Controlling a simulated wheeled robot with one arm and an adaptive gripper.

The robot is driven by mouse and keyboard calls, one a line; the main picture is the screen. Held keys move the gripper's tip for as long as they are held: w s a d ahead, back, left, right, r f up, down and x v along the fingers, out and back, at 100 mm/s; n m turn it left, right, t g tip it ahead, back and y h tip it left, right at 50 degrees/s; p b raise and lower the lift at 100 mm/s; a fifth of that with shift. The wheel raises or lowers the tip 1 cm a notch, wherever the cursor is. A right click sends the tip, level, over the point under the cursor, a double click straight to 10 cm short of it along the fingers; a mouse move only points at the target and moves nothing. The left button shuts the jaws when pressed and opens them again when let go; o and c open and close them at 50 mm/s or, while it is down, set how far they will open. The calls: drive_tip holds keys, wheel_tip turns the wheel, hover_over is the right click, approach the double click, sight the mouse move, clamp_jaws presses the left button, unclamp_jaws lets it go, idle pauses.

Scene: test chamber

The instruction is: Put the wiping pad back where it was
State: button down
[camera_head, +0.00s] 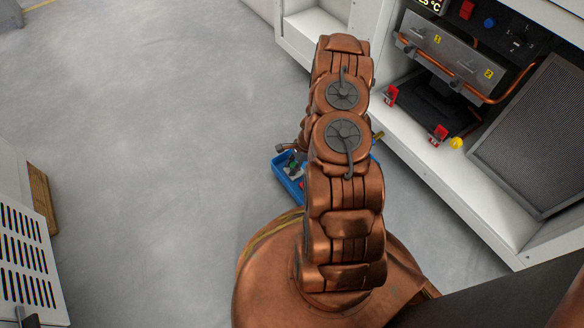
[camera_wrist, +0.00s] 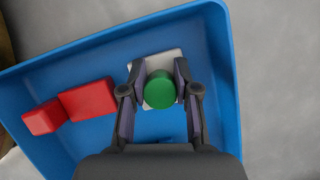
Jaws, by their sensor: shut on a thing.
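The wiping pad (camera_wrist: 147,62) shows in the wrist view as a pale, flat square with a round green knob (camera_wrist: 160,92) on top. My gripper (camera_wrist: 160,75) is shut on the green knob, one finger on either side. The pad is within the outline of the blue tray (camera_wrist: 235,105); I cannot tell whether it touches the tray floor or hangs just above it. In the head view the blue tray (camera_head: 288,192) is on the floor by my base, and my arm hides most of it and my gripper.
Two red blocks, a larger one (camera_wrist: 88,100) and a smaller one (camera_wrist: 44,117), lie left in the tray. A white cabinet (camera_head: 448,195) with a metal two-slot unit (camera_head: 450,45) stands at the right. A vented white unit (camera_head: 25,250) is at the left. Grey floor between is clear.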

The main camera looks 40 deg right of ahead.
drive_tip(key=c, duration=0.9)
unclamp_jaws()
drive_tip(key=shift+o, duration=0.2)
drive_tip(key=shift+r, duration=0.1)
